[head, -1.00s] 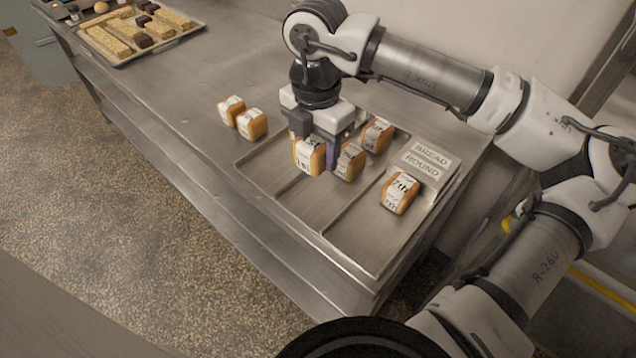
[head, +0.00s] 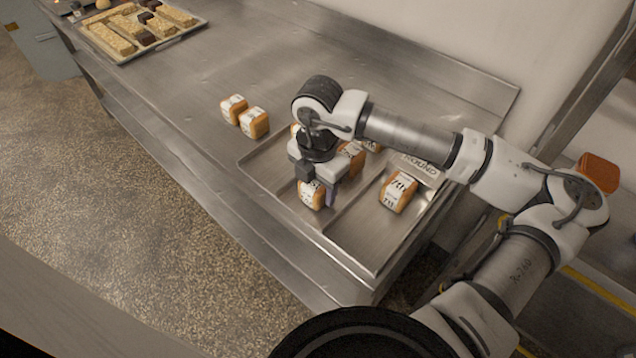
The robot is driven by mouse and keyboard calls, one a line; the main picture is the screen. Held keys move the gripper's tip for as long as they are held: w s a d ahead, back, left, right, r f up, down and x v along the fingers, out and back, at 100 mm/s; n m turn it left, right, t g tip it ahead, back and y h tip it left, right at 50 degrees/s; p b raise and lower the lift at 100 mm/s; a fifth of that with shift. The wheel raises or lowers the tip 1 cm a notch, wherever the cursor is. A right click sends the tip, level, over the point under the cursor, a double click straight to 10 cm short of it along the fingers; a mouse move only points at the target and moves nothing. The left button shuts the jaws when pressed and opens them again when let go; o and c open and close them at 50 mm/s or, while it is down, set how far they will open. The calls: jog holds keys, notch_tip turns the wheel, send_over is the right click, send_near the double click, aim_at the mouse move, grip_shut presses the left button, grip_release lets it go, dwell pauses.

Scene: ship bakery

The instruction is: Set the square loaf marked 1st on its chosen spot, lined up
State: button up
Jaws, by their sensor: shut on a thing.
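My gripper (head: 321,192) is shut on a square loaf (head: 308,194) with a white label and orange-brown sides. I take it for the loaf marked 1st; its print is only partly readable now. The loaf is low over the middle lane of the metal divided tray (head: 345,243); I cannot tell whether it touches the tray floor. A loaf marked 7th (head: 398,193) sits in the right lane. Other loaves (head: 352,157) stand behind my gripper, partly hidden by my arm. The chosen spot is not marked visibly.
Two loaves (head: 254,122) stand on the steel counter (head: 190,75), left of the tray. A sign reading ROUND (head: 420,166) lies at the tray's back right. A tray of baked pieces (head: 120,55) is at the far left. The tray's front middle is clear.

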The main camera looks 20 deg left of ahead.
jog(key=shift+f, duration=0.15)
jog(key=o, duration=1)
notch_tip(320, 180, up, 12)
jog(key=b, duration=0.3)
jog(key=shift+r, duration=0.2)
